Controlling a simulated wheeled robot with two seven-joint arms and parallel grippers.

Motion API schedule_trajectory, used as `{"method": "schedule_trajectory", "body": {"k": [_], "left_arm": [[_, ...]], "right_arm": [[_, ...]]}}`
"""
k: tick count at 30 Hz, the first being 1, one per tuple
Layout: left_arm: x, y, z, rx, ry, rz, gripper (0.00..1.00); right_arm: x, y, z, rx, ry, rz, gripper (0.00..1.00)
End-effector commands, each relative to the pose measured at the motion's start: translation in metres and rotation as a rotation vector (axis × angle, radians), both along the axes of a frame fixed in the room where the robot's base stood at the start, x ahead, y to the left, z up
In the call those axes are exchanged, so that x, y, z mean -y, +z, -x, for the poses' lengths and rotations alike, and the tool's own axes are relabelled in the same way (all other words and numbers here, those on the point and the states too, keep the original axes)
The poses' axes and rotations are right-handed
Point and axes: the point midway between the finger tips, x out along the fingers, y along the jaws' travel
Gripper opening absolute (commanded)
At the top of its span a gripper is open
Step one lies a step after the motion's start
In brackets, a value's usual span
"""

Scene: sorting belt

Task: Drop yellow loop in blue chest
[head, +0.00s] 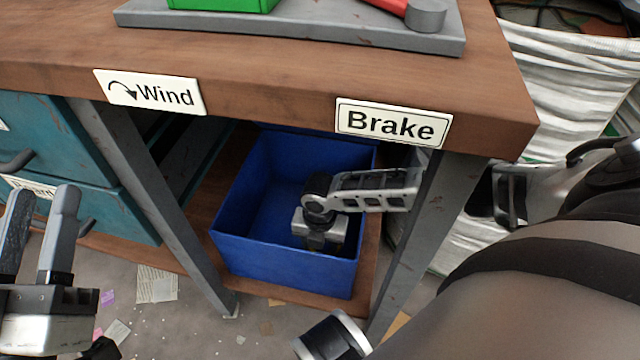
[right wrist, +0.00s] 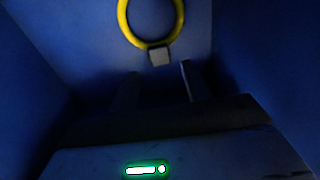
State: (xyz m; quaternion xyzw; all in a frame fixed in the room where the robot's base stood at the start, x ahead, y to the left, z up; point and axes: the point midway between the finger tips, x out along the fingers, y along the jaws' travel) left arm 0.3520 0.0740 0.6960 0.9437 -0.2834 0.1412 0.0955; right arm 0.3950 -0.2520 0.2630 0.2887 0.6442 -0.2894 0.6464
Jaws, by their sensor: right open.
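The blue chest (head: 285,272) is an open-topped box on the low shelf under the wooden bench. My right gripper (head: 318,243) reaches down inside it; its fingers are hard to see in the head view. In the right wrist view its two dark fingers stand apart, and the right gripper (right wrist: 160,72) is open and empty. The yellow loop (right wrist: 124,22), a ring with a small grey block on it, shows just beyond the fingertips against the blue inside of the chest. I cannot tell whether it touches the floor. The chest hides it in the head view. My left gripper (head: 44,195) is open and empty at the left edge.
The wooden bench top (head: 270,80) hangs over the chest, with signs "Wind" (head: 150,92) and "Brake" (head: 392,122). Grey metal legs (head: 150,205) stand on both sides of the chest. Teal drawers (head: 60,150) are at left. Paper scraps (head: 157,284) litter the floor.

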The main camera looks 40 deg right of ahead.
Motion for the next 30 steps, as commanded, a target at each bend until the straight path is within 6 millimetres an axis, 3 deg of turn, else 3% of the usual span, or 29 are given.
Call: {"method": "schedule_trajectory", "body": {"k": [5, 9, 15, 21, 30], "left_arm": [[0.003, -0.031, 0.008, -0.307, -0.029, 0.076, 0.36], [0.009, -0.058, 0.025, -0.555, -0.069, 0.143, 0.36], [0.007, -0.066, 0.025, -0.576, -0.036, 0.055, 0.36], [0.005, -0.071, 0.025, -0.581, -0.017, 0.012, 0.36], [0.004, -0.073, 0.024, -0.581, -0.014, 0.006, 0.36]], "right_arm": [[0.0, 0.042, -0.001, 0.003, 0.001, 0.0, 0.48], [0.0, 0.074, 0.0, 0.002, 0.001, 0.001, 0.48], [0.0, 0.109, -0.001, 0.002, -0.001, 0.001, 0.48], [0.0, 0.123, 0.0, 0.0, -0.001, 0.001, 0.48], [0.0, 0.123, 0.0, 0.0, -0.001, 0.001, 0.48]]}}
